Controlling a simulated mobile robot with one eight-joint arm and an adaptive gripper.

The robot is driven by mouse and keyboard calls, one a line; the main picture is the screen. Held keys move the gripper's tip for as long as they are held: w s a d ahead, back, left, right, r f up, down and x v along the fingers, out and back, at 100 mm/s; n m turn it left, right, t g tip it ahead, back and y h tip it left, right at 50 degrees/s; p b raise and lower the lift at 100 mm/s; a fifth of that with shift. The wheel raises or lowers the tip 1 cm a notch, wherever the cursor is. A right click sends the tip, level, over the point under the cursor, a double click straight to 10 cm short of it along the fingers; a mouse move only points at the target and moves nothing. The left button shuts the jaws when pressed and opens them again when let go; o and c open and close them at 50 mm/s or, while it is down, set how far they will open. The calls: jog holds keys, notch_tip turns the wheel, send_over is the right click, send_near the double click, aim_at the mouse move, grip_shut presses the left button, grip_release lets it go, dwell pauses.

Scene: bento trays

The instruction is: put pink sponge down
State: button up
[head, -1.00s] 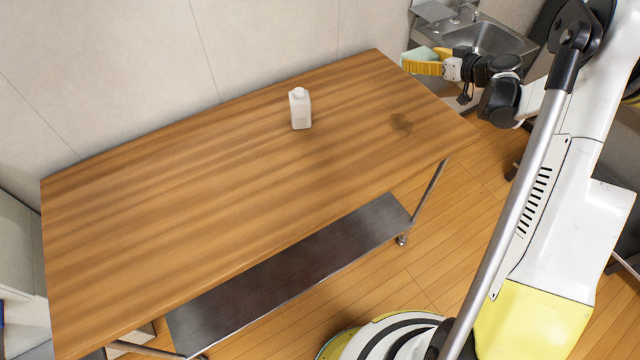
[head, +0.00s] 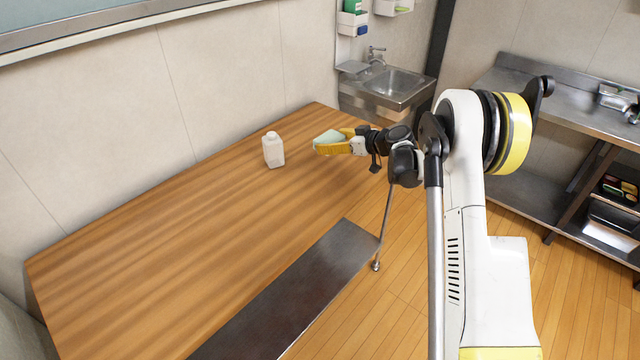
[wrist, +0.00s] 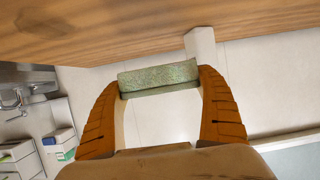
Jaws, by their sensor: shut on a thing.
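My gripper (head: 336,147) has yellow-orange fingers and is over the right end of the wooden table (head: 180,235), pointing left. It is shut on a pale green sponge (head: 327,137); no pink sponge shows. In the wrist view, the speckled green sponge (wrist: 158,78) sits between the two fingertips, with the wooden table (wrist: 90,28) along the top of the picture. The head view does not make clear how high the sponge is above the tabletop.
A white bottle (head: 273,150) stands on the table, left of the gripper; it also shows in the wrist view (wrist: 201,46). A steel sink (head: 395,88) is behind the table's right end. A steel counter (head: 570,110) stands at the right.

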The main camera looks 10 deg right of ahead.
jog(key=b, duration=0.2)
send_over(321, 182)
notch_tip(321, 182, down, 5)
jog(key=shift+w+r, duration=0.1)
jog(key=shift+r, duration=0.1)
jog(key=shift+f+b, duration=1.1)
jog(key=shift+f, duration=0.85)
